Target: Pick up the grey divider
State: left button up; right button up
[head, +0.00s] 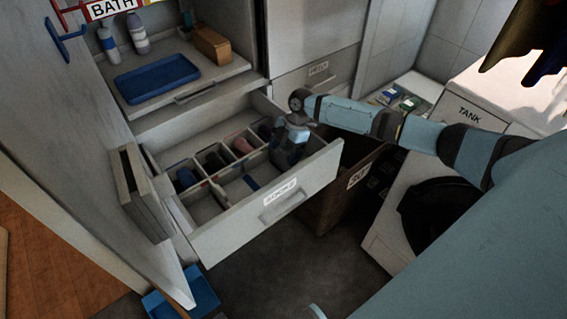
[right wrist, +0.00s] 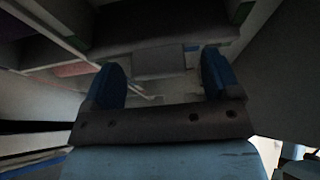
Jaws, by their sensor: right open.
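An open drawer (head: 248,222) holds thin pale dividers that form several compartments with rolled socks in them. My right gripper (head: 290,155) reaches down into the drawer's right end, near the back corner. In the right wrist view its two blue fingers (right wrist: 162,78) are apart. A grey flat piece (right wrist: 160,60) shows beyond the gap between them; it may be the grey divider, but I cannot tell for sure. No contact with the fingers is visible. In the head view the gripper hides that part of the drawer. My left gripper is not in view.
A shelf above the drawer holds a blue tray (head: 157,78), bottles and a brown box (head: 211,45). Grey upright panels (head: 140,190) stand left of the drawer. A brown bin (head: 345,190) is at right.

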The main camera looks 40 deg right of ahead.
jog(key=c, duration=1.2)
jog(key=shift+r, duration=0.15)
jog(key=shift+c, duration=0.3)
